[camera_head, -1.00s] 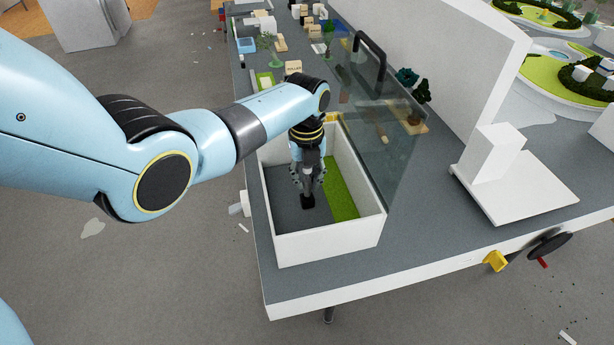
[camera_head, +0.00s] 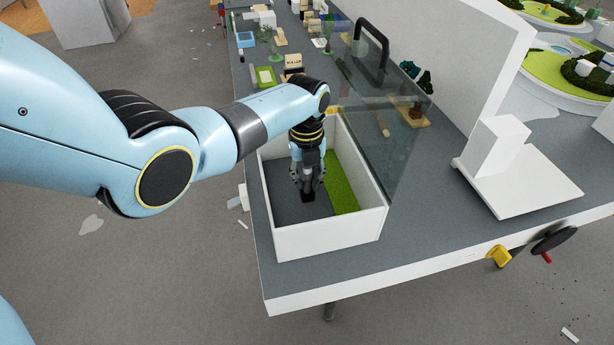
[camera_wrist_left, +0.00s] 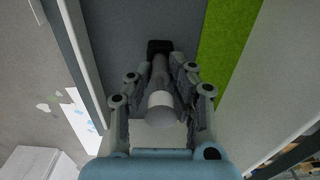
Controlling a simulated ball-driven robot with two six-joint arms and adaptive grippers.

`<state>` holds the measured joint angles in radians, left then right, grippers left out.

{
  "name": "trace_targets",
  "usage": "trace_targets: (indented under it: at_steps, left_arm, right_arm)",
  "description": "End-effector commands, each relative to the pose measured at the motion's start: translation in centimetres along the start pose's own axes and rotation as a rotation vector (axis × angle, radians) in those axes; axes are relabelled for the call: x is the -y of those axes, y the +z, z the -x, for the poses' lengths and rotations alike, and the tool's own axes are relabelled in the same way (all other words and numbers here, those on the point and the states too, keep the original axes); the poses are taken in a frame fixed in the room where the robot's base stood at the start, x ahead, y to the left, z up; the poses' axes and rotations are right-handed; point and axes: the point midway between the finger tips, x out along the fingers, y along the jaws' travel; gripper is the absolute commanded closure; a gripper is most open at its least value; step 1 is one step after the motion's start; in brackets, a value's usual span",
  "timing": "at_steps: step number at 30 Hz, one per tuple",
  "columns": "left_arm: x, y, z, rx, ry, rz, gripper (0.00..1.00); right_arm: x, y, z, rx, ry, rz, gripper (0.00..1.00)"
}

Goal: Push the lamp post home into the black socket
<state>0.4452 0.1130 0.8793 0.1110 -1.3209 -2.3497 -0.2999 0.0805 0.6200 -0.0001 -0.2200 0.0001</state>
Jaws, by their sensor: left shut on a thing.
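The lamp post (camera_wrist_left: 158,88) is a grey rod with a pale, wider round end towards the wrist camera. My left gripper (camera_head: 308,182) points down inside the white open box, with its fingers closed around the post. The fingers also show on both sides of the post in the left wrist view (camera_wrist_left: 160,95). The black socket (camera_wrist_left: 158,46) sits on the dark grey floor of the box, at the far end of the post. It shows just below the fingertips in the head view (camera_head: 308,197). The post's far end meets the socket; its depth inside cannot be told. My right gripper is not in view.
The white box (camera_head: 330,238) has walls around the gripper and a green grass strip (camera_head: 342,188) on its floor. A clear panel with a black handle (camera_head: 372,45) stands along the box's right side. A white block (camera_head: 497,146) on a plate stands further right.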

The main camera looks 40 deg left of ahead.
Motion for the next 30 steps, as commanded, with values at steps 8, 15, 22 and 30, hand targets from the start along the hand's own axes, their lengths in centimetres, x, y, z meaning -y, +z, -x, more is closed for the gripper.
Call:
trace_targets:
  at_steps: [8,15,22,30]
  left_arm:
    - [0.0,0.0,-0.2,0.000,0.000,0.000,0.63]
    - [0.0,0.0,-0.3,0.000,0.000,0.000,0.55]
    - [0.0,0.1,0.7,0.001,-0.001,0.000,0.55]
    - [0.0,0.1,6.3,0.005,-0.003,-0.001,0.55]
  right_arm:
    - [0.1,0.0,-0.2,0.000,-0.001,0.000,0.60]
    - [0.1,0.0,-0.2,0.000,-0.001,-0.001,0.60]
    - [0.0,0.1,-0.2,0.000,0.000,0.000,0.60]
    - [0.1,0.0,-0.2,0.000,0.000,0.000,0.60]
